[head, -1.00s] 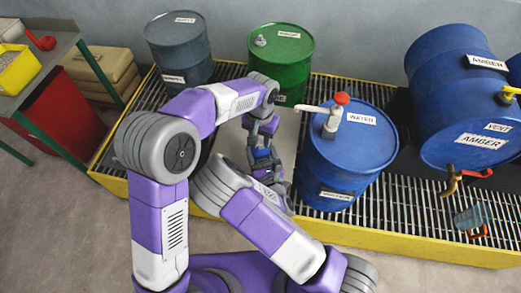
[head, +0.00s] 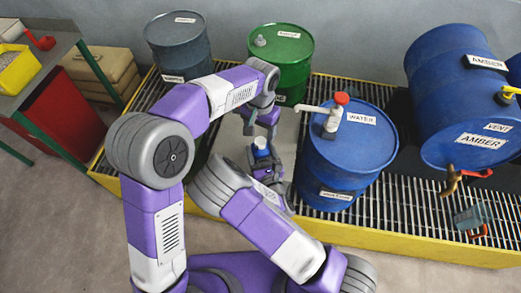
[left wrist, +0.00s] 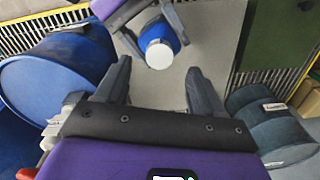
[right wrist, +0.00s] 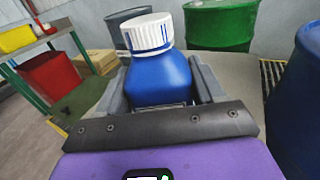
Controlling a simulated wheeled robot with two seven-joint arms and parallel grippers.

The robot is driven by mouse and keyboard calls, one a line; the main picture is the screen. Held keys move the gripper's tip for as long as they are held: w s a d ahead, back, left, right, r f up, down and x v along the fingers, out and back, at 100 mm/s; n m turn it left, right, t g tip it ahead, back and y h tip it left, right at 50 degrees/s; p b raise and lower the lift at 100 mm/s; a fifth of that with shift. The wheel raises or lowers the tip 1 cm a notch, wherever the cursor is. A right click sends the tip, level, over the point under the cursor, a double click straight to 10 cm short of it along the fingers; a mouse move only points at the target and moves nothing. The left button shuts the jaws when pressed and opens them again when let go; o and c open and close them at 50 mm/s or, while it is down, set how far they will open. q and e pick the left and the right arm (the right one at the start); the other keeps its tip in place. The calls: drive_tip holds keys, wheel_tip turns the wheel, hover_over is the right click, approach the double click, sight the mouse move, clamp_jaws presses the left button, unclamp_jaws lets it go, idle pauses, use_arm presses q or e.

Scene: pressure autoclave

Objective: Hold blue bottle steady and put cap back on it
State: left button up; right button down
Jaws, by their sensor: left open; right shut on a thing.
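The blue bottle (right wrist: 160,82) stands almost upright between the fingers of my right gripper (right wrist: 163,92), which is shut on it. The white cap (right wrist: 147,32) sits on top of the bottle's neck, with blue showing in a band near its lower edge. In the head view the bottle (head: 261,145) is small and partly hidden by the gripper. My left gripper (left wrist: 158,80) is open and empty, above the bottle and apart from it. In the left wrist view the cap (left wrist: 159,55) shows from above, just beyond the fingertips.
A blue water drum (head: 350,160) with a tap stands close to the right of the grippers. A green drum (head: 285,60) and a grey drum (head: 178,48) stand behind. An amber drum (head: 450,100) lies at right. The yellow-edged grating (head: 410,235) runs beneath.

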use_arm(q)
wheel_tip(320, 180, up, 8)
idle(0.5)
drive_tip(key=s+a+f+n+g+h, duration=0.1)
drive_tip(key=s+a+f, duration=0.25)
drive_tip(key=f, duration=0.65)
drive_tip(key=s+a+f+n+g+h, duration=0.1)
drive_tip(key=s+a+f+n, duration=0.2)
drive_tip(key=f, duration=0.7)
drive_tip(key=s+a+f+g+h, duration=0.1)
drive_tip(key=s+a+f, duration=0.3)
drive_tip(key=f, duration=0.6)
drive_tip(key=s+a+f+n+t+h, duration=0.1)
drive_tip(key=s+a+f+n+t, duration=0.2)
drive_tip(key=s+f+n, duration=0.2)
drive_tip(key=shift+s+f+t, duration=0.3)
drive_tip(key=shift+s+f, duration=1.15)
drive_tip(key=shift+s, duration=0.65)
